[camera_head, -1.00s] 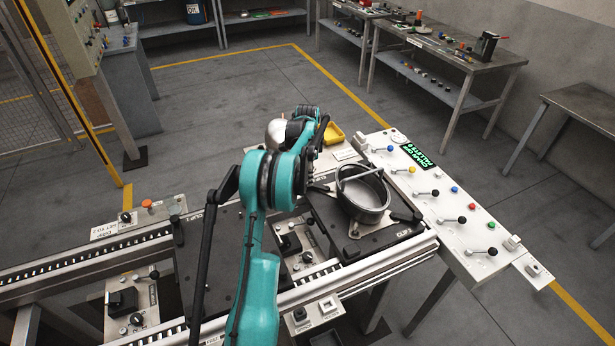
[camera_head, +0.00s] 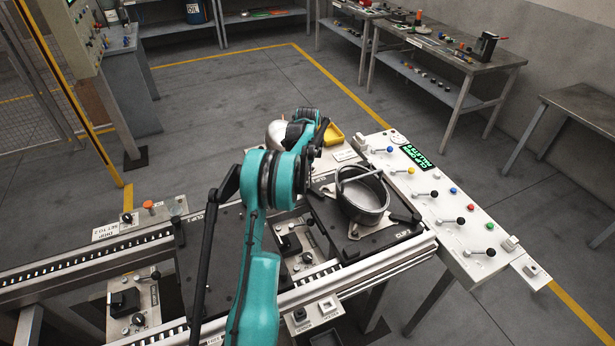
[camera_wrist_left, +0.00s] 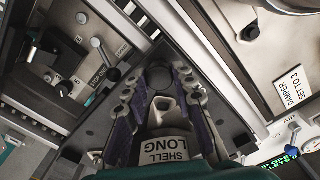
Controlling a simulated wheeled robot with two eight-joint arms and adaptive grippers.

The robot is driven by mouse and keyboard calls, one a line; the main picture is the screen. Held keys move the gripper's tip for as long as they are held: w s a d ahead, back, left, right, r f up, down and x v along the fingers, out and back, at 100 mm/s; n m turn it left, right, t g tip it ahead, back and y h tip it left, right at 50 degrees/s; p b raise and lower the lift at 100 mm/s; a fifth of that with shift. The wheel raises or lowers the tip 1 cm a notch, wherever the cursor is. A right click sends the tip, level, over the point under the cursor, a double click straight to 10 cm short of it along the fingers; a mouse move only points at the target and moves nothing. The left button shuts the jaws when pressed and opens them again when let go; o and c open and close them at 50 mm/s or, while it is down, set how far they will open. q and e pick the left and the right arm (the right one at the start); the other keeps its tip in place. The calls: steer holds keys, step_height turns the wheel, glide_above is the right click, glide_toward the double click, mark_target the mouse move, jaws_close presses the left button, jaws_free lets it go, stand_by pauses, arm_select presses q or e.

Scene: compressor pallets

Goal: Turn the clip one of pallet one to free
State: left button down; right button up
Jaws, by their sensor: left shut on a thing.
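In the left wrist view, the fingers of my left gripper (camera_wrist_left: 158,88), with purple pads, close around a dark clip with a round black end (camera_wrist_left: 158,77). The clip sits over a black pallet plate (camera_wrist_left: 215,75). A part labelled "SHELL LONG" (camera_wrist_left: 168,152) shows below the fingers. In the head view my teal left arm reaches over the line, and its fingertips are hidden behind its own links. The clip's exact turn angle is unclear. My right gripper is not in view.
A white panel (camera_head: 455,215) with coloured buttons, black levers and a green-lettered display (camera_head: 415,155) stands right of the pallet. Another black plate (camera_head: 215,265) lies left along the rails.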

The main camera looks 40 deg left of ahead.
arm_select(q)
steer(key=shift+m, duration=2.1)
steer(key=c, duration=1.2)
jaws_free()
steer(key=shift+p, duration=0.3)
step_height(320, 180, up, 12)
